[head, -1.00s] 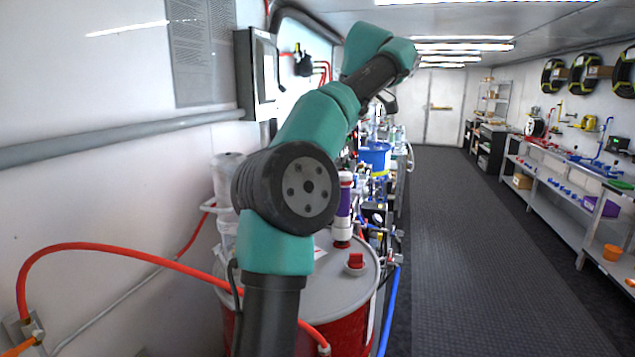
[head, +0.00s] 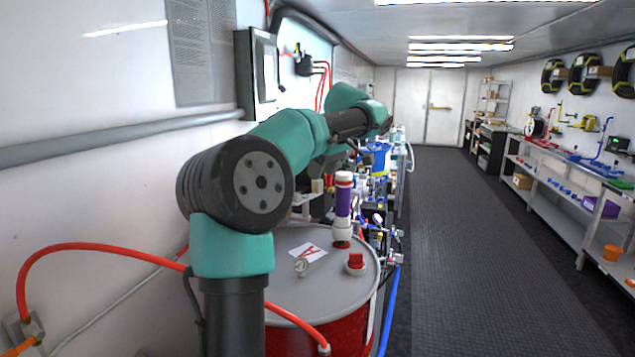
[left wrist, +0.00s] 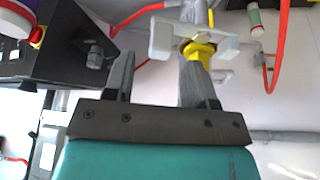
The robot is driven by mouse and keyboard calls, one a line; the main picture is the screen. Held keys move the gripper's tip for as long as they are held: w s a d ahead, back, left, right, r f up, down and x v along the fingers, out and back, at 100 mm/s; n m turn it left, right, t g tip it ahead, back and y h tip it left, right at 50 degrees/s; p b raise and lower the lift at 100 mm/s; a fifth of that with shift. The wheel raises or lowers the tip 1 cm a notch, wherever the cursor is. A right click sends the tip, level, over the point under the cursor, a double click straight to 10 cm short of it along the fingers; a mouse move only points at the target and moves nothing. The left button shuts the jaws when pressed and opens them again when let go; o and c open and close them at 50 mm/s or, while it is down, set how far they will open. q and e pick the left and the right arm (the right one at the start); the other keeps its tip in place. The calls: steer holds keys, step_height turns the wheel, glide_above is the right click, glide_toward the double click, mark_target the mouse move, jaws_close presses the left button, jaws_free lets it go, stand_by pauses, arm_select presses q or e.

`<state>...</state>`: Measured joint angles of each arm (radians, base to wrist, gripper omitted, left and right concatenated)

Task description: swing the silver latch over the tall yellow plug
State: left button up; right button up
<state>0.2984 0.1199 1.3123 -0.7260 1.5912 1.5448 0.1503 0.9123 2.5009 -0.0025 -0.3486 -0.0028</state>
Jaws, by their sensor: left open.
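In the left wrist view, a yellow plug-like part (left wrist: 198,50) sits on a grey rod behind the right finger. A pale grey-white bar with arms (left wrist: 165,38) crosses in front of its upper part; I cannot tell whether this is the silver latch. My left gripper (left wrist: 154,66) is open, with nothing clearly between its fingers. Its right finger overlaps the yellow part in the picture; contact cannot be told. In the head view my left arm reaches forward over the drum, and the plug and latch cannot be made out. My right gripper is in neither view.
A red drum with a grey lid (head: 290,290) stands under my left arm, with a purple-and-white bottle (head: 343,205) at its far side. Crowded equipment with a blue container (head: 378,158) lies beyond. A red hose (head: 105,250) curves at the left. The aisle floor (head: 470,240) is clear.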

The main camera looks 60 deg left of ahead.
arm_select(q)
steer(key=shift+x, duration=2.05)
steer(key=shift+c, duration=0.2)
steer(key=c, duration=0.9)
